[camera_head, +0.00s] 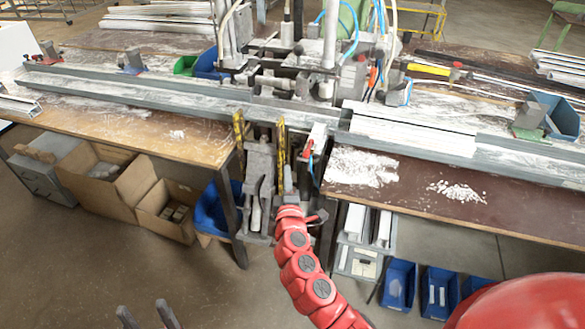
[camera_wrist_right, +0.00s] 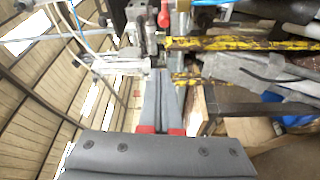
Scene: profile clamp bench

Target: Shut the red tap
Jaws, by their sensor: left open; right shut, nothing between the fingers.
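The red tap handle (camera_wrist_right: 164,16) shows at the top of the right wrist view, just beyond my right gripper's fingertips. In the head view a small red part (camera_head: 308,149), likely the same tap, sits at the bench's front edge in the middle. My right gripper (camera_wrist_right: 165,72) is shut and empty, its grey fingers together and pointing toward the tap, apart from it in the picture. In the head view the right gripper (camera_head: 289,170) is small, in front of the bench. My left gripper (camera_head: 146,306) is open and empty at the bottom left, far from the tap.
Yellow worn bars (camera_head: 281,142) stand close to the right gripper; they also show in the right wrist view (camera_wrist_right: 240,44). The clamp machine with hoses stands behind. Cardboard boxes (camera_head: 105,178) and blue bins (camera_head: 398,285) are below the bench. Floor is clear at front left.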

